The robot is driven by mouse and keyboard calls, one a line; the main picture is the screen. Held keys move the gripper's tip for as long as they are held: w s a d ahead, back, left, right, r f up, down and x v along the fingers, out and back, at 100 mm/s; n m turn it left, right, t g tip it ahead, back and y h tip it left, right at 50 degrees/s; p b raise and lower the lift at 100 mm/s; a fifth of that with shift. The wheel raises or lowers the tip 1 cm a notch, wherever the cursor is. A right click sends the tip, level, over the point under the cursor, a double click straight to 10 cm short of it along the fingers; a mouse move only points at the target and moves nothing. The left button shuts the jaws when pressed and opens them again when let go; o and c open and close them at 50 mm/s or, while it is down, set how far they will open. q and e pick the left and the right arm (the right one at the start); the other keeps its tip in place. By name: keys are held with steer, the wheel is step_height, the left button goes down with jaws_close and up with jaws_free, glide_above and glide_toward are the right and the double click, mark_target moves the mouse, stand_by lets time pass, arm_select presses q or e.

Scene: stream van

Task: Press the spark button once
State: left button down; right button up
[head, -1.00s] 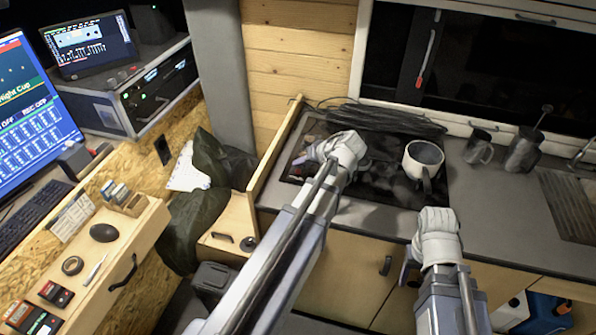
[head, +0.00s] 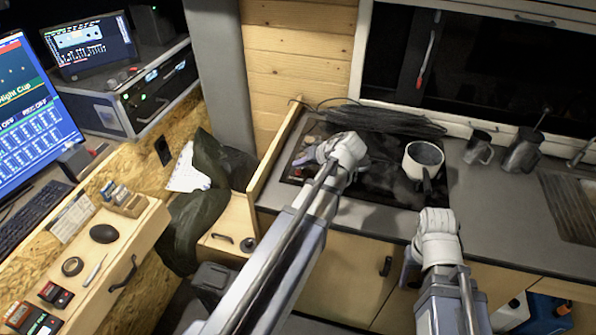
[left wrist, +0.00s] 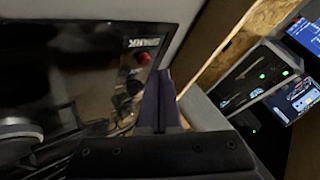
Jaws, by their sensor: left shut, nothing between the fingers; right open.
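The spark button (left wrist: 144,59) is a small round red button beside white lettering on the black hob panel (left wrist: 95,50). In the left wrist view, the fingertips of my left gripper (left wrist: 161,76) are shut and empty. They appear just right of and below the button in the picture, and I see no contact. In the head view, my left gripper (head: 306,157) is over the left end of the hob, and its wrist hides part of the panel. My right gripper (head: 408,268) is open and empty in front of the counter edge.
A white pot (head: 411,165) stands on the hob right of my left gripper. Dark cables (head: 385,119) lie along the back. A wooden partition (head: 279,152) rises left of the hob. A metal mug (head: 479,147) and a jug (head: 522,150) stand on the counter at right.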

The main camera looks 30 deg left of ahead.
arm_select(q)
steer(key=shift+f, duration=0.1)
stand_by(0.6)
steer(key=shift+f+b, duration=0.3)
steer(key=shift+b, duration=0.15)
steer(key=shift+f+b, duration=0.4)
steer(key=shift+f, duration=0.05)
stand_by(0.5)
steer(key=shift+r, duration=0.1)
steer(key=shift+r+p, duration=0.8)
steer(key=shift+p, duration=0.05)
steer(key=shift+r, duration=0.1)
step_height(320, 180, up, 5)
steer(key=p, duration=0.5)
